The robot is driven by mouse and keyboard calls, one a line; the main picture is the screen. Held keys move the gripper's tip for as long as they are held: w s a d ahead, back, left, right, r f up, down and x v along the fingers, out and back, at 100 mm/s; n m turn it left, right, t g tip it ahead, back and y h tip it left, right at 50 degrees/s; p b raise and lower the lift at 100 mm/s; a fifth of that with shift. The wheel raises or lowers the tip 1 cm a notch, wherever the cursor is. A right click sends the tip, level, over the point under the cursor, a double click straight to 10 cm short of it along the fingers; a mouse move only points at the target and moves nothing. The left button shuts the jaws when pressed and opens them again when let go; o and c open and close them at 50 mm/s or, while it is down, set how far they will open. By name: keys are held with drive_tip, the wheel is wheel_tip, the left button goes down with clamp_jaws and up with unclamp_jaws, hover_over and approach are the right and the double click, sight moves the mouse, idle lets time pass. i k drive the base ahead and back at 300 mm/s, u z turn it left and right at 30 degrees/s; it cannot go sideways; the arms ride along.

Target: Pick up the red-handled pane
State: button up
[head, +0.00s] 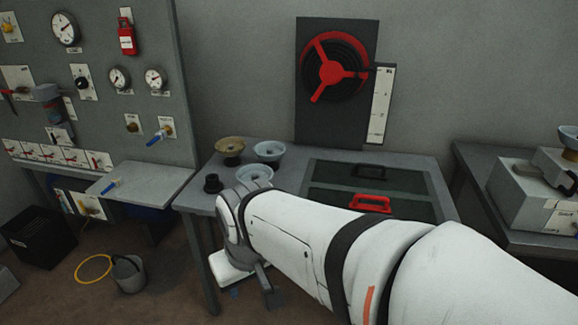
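The red-handled pane (335,203) is a dark, glassy sheet lying flat in the near part of a dark frame in the grey table. Its red handle (370,203) stands up from it, and my arm covers the pane's front part. A second dark pane (325,174) with a black handle lies just behind it. My gripper (256,294) hangs low in front of the table's front edge, left of and apart from the red-handled pane. Its fingertips appear spread, with nothing visible between them. My forearm partly hides the gripper.
A black panel with a red wheel (334,67) rises behind the table. A side table (520,235) with boxes is right. A bucket (129,274) stands on the left floor.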

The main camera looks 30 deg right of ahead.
sight(403, 210)
drive_tip(key=z, duration=0.75)
drive_tip(key=i, duration=1.15)
drive_tip(key=z, duration=0.75)
drive_tip(key=k, duration=0.75)
drive_tip(key=z, duration=0.15)
drive_tip(key=i, duration=0.8)
drive_tip(key=u, duration=0.1)
